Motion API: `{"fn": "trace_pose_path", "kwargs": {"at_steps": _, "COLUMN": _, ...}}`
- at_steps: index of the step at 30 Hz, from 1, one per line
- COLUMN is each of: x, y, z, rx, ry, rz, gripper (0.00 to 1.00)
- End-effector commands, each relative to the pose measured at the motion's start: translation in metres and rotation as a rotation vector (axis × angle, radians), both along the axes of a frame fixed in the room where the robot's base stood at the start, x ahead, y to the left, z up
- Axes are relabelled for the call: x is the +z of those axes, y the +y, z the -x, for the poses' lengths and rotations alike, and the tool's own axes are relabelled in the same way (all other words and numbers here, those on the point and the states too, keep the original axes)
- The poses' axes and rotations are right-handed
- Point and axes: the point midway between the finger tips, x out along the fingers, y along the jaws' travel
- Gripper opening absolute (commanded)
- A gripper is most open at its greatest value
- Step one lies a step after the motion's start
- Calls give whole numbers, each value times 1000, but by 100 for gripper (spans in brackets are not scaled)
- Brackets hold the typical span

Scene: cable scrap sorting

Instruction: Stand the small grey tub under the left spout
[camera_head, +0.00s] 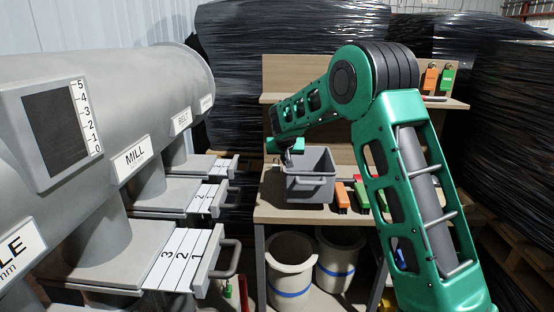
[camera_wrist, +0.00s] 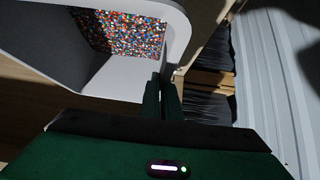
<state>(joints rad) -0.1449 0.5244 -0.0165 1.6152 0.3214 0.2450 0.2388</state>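A small grey tub (camera_head: 309,188) with a front handle stands upright on the wooden bench in the head view. In the wrist view the tub (camera_wrist: 118,80) fills the upper left, with multicoloured granules in it. My gripper (camera_head: 291,150) is at the tub's left rim. In the wrist view its green fingers (camera_wrist: 162,98) are close together, one each side of the tub's wall, and look shut on it. Spouts hang under the big grey vessel: a near left one (camera_head: 100,238), a middle one (camera_head: 147,182) and a far one (camera_head: 174,151).
Slide plates with numbered strips (camera_head: 180,258) and handles jut out below the spouts. Two cream pails with blue bands (camera_head: 291,268) stand under the bench (camera_head: 268,213). Orange and green tools (camera_head: 343,196) lie right of the tub. Black-wrapped stacks (camera_head: 232,95) stand behind.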

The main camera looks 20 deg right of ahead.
Motion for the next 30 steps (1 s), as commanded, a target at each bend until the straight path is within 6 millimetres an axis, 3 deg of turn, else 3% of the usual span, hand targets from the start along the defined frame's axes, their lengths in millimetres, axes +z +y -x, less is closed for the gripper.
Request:
{"fn": "trace_pose_path", "kwargs": {"at_steps": 8, "x": -7, "y": -9, "z": -6, "rx": 1, "ry": -4, "rz": 1, "gripper": 0}}
{"fn": "trace_pose_path", "kwargs": {"at_steps": 18, "x": -42, "y": -9, "z": -6, "rx": 0, "ry": -3, "rz": 0, "gripper": 0}}
{"fn": "trace_pose_path", "kwargs": {"at_steps": 29, "x": -45, "y": -8, "z": -6, "rx": 1, "ry": -4, "rz": 1, "gripper": 0}}
{"fn": "trace_pose_path", "kwargs": {"at_steps": 30, "x": -47, "y": -8, "z": -5, "rx": 1, "ry": 0, "rz": -1, "gripper": 13}}
